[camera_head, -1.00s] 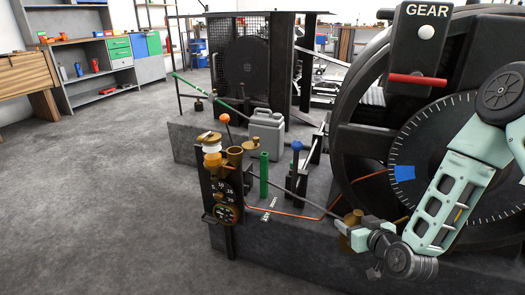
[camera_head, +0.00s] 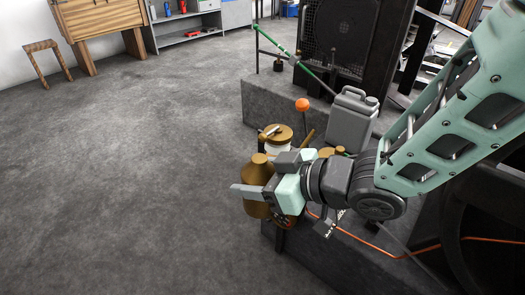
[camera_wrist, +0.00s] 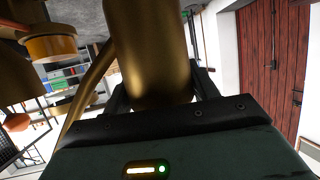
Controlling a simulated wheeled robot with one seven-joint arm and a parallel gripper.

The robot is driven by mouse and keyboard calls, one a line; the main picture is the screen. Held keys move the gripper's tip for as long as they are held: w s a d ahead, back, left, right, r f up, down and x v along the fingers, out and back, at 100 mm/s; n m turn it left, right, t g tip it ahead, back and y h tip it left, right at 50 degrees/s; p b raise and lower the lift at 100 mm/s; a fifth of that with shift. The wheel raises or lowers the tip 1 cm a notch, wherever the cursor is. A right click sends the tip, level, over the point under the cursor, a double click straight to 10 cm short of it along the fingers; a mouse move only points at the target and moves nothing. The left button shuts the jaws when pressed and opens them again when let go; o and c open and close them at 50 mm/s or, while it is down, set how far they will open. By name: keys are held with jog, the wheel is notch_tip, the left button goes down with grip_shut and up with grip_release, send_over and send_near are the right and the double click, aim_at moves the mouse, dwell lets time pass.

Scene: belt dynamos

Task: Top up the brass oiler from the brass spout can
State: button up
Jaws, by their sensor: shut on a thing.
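My gripper (camera_head: 264,182) is shut on the brass spout can (camera_head: 256,172). The can looks roughly upright and is held just in front of the brass oiler. In the wrist view the can's brass body (camera_wrist: 148,50) fills the middle between the fingers, with a curved brass tube (camera_wrist: 92,82) beside it. The brass oiler shows behind the can in the head view as a brass lid (camera_head: 276,132) over a pale body, its lower part hidden by the can and gripper. I cannot tell where the spout tip points.
An orange-knobbed lever (camera_head: 302,105) and a grey jerrycan (camera_head: 351,122) stand behind the oiler. A brass cup (camera_head: 327,152) is partly hidden by my wrist. A green rail (camera_head: 292,58) crosses behind.

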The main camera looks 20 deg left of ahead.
jog(key=shift+s+a+r, duration=0.1)
jog(key=shift+a+r, duration=0.3)
jog(key=shift+d, duration=0.1)
jog(key=shift+d, duration=0.15)
jog(key=shift+s+f, duration=0.1)
jog(key=shift+f, duration=0.05)
jog(key=shift+s+a+f+m+g+y, duration=0.15)
jog(key=shift+f+m+g+y, duration=0.15)
jog(key=shift+m+y, duration=0.15)
jog(key=shift+s+a+f+m+g+y, duration=0.1)
jog(key=shift+s+f+m+g+y, duration=0.1)
jog(key=shift+m+g+y, duration=0.2)
jog(key=shift+f+b, duration=0.5)
jog(key=shift+b, duration=0.05)
jog(key=shift+r+p, duration=0.3)
jog(key=shift+r+m+y, duration=0.15)
jog(key=shift+m+y, duration=0.1)
